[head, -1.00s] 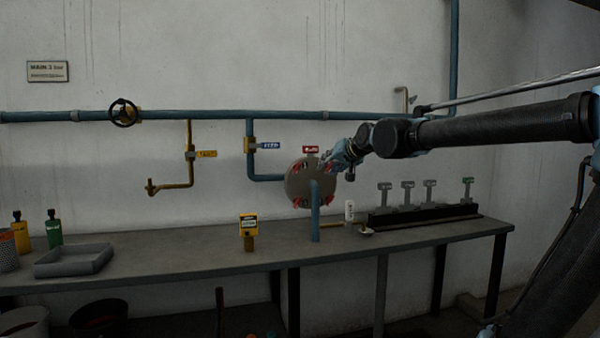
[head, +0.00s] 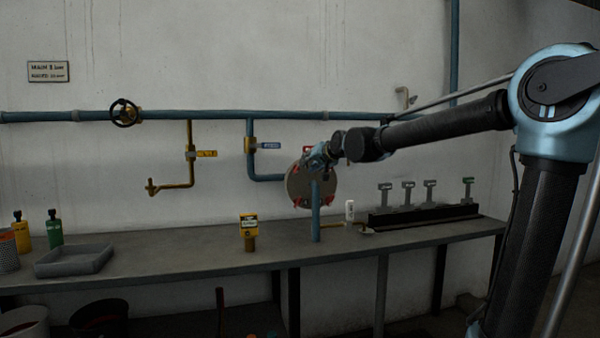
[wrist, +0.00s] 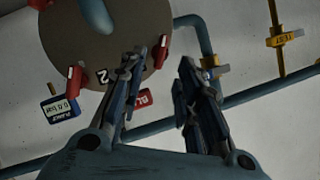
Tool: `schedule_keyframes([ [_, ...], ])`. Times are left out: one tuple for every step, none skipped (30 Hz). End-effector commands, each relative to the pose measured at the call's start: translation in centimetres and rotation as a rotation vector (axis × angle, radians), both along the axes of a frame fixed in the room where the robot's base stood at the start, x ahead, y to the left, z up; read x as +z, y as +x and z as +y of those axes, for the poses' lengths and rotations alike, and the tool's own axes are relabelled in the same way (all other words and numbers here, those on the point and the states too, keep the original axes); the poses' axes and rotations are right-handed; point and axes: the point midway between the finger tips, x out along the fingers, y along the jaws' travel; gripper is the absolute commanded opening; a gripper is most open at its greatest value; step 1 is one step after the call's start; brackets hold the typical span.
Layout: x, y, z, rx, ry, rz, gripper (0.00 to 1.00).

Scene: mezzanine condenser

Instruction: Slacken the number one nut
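The round flange plate (head: 300,187) hangs on the wall behind the bench, with a blue pipe running down from its middle. Red nuts show at its lower left (head: 297,201) and lower right (head: 326,200) in the head view. In the wrist view, which is turned upside down, the plate (wrist: 120,35) bears a "2" mark, with red nuts at left (wrist: 75,80) and right (wrist: 160,50). My gripper (wrist: 158,65) is open, its fingers apart and empty. I cannot tell which nut is number one.
A red tag (wrist: 145,99) and a blue-white tag (wrist: 60,107) are near the plate's edge. Blue pipework (head: 215,116) with valves runs along the wall.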

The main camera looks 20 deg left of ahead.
Motion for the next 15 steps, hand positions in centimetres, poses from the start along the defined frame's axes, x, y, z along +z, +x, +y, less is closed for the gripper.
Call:
schedule_keyframes([
  [-0.2,0.5,0.5,0.0,0.0,0.0,0.31],
  [-0.3,0.8,0.7,0.0,0.0,0.0,0.31],
  [-0.5,1.1,1.1,0.0,0.0,0.0,0.31],
  [-0.7,1.4,1.3,0.0,0.0,0.0,0.31],
  [-0.8,1.7,1.6,0.0,0.0,0.0,0.31],
  [-1.0,2.0,1.9,0.0,0.0,0.0,0.31],
  [-1.1,2.3,2.1,0.0,0.0,0.0,0.31],
  [-1.2,2.5,2.4,0.0,0.0,0.0,0.31],
  [-1.4,2.9,2.7,0.0,0.0,0.0,0.31],
  [-1.5,3.2,3.0,0.0,0.0,0.0,0.31],
  [-1.6,3.4,3.2,0.0,0.0,0.0,0.31],
  [-1.8,3.8,3.5,0.0,0.0,0.0,0.31],
  [-2.0,4.0,3.8,0.0,0.0,0.0,0.31],
  [-2.0,4.2,4.0,0.0,0.0,0.0,0.31],
  [-2.2,4.5,4.2,0.0,0.0,0.0,0.31],
])
